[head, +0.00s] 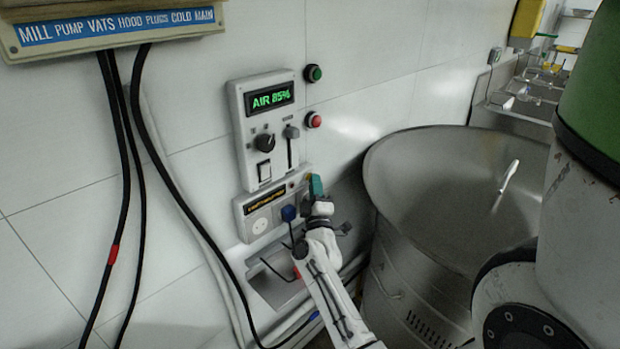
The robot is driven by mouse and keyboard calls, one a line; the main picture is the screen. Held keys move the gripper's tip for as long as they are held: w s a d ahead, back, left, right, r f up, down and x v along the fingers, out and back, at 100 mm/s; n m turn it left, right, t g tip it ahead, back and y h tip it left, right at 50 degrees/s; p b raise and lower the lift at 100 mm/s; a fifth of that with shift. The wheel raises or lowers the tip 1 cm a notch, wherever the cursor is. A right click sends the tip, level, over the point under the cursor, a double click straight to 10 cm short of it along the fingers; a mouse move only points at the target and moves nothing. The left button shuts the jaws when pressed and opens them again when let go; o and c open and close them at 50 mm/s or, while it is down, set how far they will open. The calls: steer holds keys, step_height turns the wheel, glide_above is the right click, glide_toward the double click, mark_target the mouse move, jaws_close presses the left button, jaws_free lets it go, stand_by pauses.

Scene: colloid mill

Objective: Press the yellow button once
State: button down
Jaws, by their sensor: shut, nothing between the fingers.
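A small patch of yellow, apparently the yellow button (309,177), shows at the right end of the lower grey wall box (246,228). My gripper (316,186), with teal fingertips, is shut and empty right at that end of the box. It covers most of the button. I cannot tell whether the fingertips touch the button or whether it is pushed in.
Above is a control panel (240,130) reading AIR 85%, with a knob and slider. Green (313,73) and red (314,120) buttons sit beside it. A blue plug (288,213) is close left of my gripper. A large metal vat (420,230) stands right.

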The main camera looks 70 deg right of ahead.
stand_by(0.3)
steer(key=shift+s+a+p, duration=0.4)
steer(key=shift+s+a, duration=0.05)
steer(key=shift+s, duration=0.25)
steer(key=shift+s+a+p, duration=0.2)
steer(key=shift+s+a, duration=0.2)
steer(key=shift+s, duration=0.35)
steer(key=shift+s+a+p, duration=0.15)
steer(key=shift+s+a, duration=0.25)
steer(key=shift+s, duration=0.3)
steer(key=shift+s+a+p, duration=0.2)
steer(key=shift+s+a, duration=0.2)
steer(key=shift+s, duration=0.35)
steer(key=shift+a, duration=0.1)
